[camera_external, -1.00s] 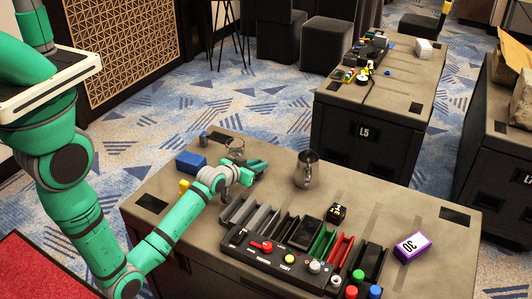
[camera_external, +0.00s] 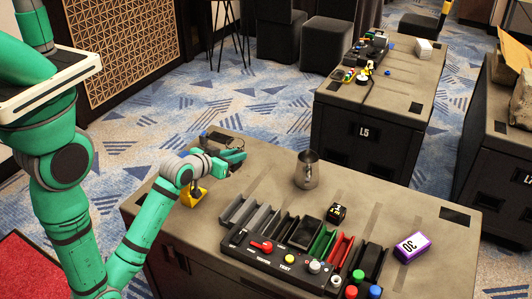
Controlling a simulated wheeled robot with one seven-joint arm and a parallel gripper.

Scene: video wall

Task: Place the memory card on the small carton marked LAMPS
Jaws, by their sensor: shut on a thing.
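My gripper (camera_external: 240,152) is low over the far left part of the near bench. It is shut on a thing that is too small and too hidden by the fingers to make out. I cannot pick out the memory card anywhere. No LAMPS marking is readable. A small black-and-yellow box (camera_external: 337,212) stands behind the slotted rack, and a purple-and-white box (camera_external: 411,247) marked 30 lies at the right. I cannot tell whether either is the carton. Both are well to the right of my gripper.
A metal jug (camera_external: 307,170) stands mid-bench, right of my gripper. A yellow object (camera_external: 196,195) lies under my wrist. The slotted rack (camera_external: 285,222) and a control panel (camera_external: 270,252) with knobs fill the front. The bench top right of the jug is mostly clear.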

